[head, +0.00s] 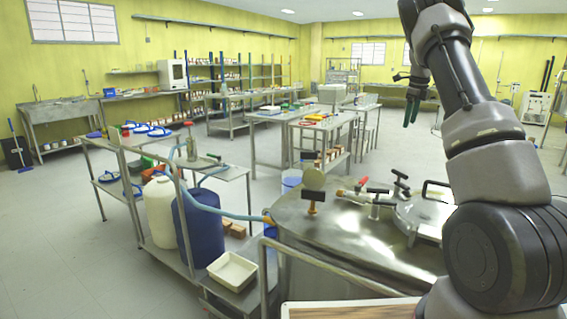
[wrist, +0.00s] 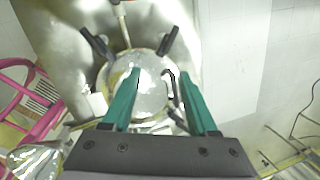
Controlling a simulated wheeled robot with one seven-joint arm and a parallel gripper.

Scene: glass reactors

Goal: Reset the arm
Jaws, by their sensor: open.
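My gripper (head: 411,109) shows in the head view at the upper right, raised in the air above and behind the steel reactor vessel, with its fingers pointing down. In the wrist view my gripper (wrist: 160,88) has two green fingers set wide apart with nothing between them. Beyond the fingertips, well apart from them, lies a round shiny lid (wrist: 150,92) with dark-handled clamps around it. My arm is folded up along the right side of the head view.
The steel vessel (head: 330,240) with black-handled valves fills the lower right of the head view. A cart with a white jug (head: 159,212), a blue drum (head: 199,228) and a white tray (head: 232,271) stands left of it. Benches stand behind. Floor at left is clear.

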